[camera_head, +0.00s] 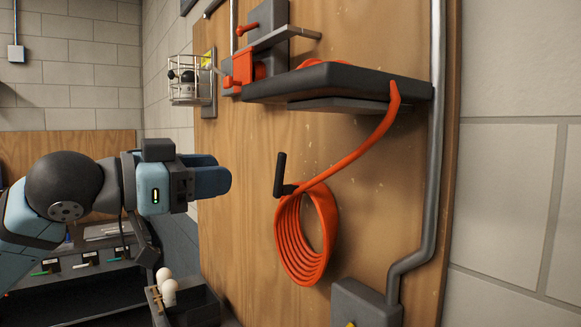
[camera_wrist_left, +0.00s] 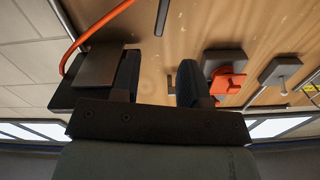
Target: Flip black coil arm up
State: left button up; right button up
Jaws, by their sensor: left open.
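The black coil arm (camera_head: 280,173) is a short dark bar on the wooden board, at the upper left of the orange hose coil (camera_head: 306,240). The bar stands nearly upright in the head view, with a dark piece at its lower end by the top of the coil. My left gripper (camera_head: 224,180) is to the left of the black arm, apart from it, at about its height. In the left wrist view my left gripper (camera_wrist_left: 160,78) has its two fingers spread with nothing between them. A dark bar (camera_wrist_left: 163,16) shows at the top there. My right gripper is not in view.
A dark shelf (camera_head: 338,82) juts out above the coil, and the orange hose (camera_head: 358,152) runs down from it. A grey pipe (camera_head: 434,150) and grey box (camera_head: 364,304) are at the right. A wire basket (camera_head: 184,80) hangs upper left. Bare board lies between gripper and coil.

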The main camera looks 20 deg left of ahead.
aim_at(278, 164)
pick_arm(q)
jog(key=p+x, duration=0.1)
jog(key=x, duration=0.3)
jog(key=p+x, duration=0.1)
jog(key=x, duration=0.3)
jog(key=p+x, duration=0.1)
jog(key=x, duration=0.3)
jog(key=shift+w+d+r, duration=0.2)
jog(key=shift+d+r, duration=0.05)
jog(key=shift+r, duration=0.15)
jog(key=shift+w+d+f, duration=0.1)
jog(key=shift+w+d, duration=0.2)
jog(key=shift+w, duration=0.05)
